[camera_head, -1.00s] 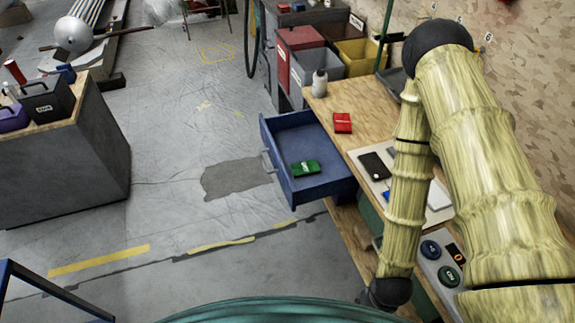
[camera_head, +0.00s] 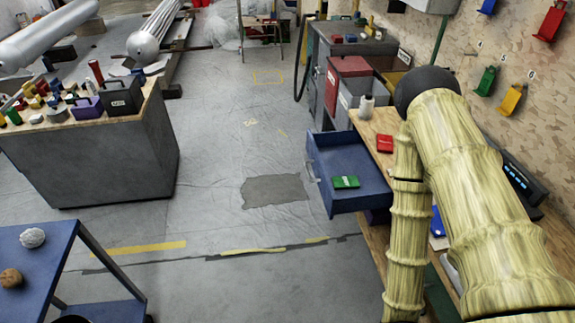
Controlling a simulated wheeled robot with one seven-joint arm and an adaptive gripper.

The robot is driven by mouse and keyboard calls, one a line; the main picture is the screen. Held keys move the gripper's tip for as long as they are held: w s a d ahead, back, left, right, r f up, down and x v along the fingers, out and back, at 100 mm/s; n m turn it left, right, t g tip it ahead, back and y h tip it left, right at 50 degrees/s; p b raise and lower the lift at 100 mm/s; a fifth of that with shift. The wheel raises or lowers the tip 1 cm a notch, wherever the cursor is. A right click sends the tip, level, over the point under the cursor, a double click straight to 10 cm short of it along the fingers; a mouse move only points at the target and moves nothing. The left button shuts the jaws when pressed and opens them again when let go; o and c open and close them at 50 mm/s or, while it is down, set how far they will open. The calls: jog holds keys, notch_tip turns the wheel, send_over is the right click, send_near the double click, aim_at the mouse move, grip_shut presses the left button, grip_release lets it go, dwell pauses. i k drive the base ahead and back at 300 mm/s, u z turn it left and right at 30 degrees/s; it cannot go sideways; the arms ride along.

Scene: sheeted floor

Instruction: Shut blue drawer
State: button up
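The blue drawer (camera_head: 355,201) stands pulled out from the wooden workbench (camera_head: 376,128), toward the left, over the floor. Its grey handle (camera_head: 312,172) is on its left-hand front face. A green box-like item (camera_head: 345,182) lies inside the drawer. My arm comes down at the right of the picture, to the right of and nearer than the drawer, and hides part of the bench. My gripper is out of the picture, below the bottom edge.
A red item (camera_head: 384,144) and a white bottle (camera_head: 366,107) are on the bench. A grey cabinet (camera_head: 110,155) with tools stands at left, a blue-framed table (camera_head: 45,243) at lower left. The floor (camera_head: 235,215) left of the drawer is clear.

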aim_at(339, 153)
jog(key=u, duration=0.4)
jog(key=i, duration=0.95)
jog(key=z, duration=0.35)
jog(key=i, duration=0.85)
jog(key=z, duration=0.7)
jog(key=k, duration=1.1)
jog(key=u, duration=0.85)
jog(key=i, duration=0.75)
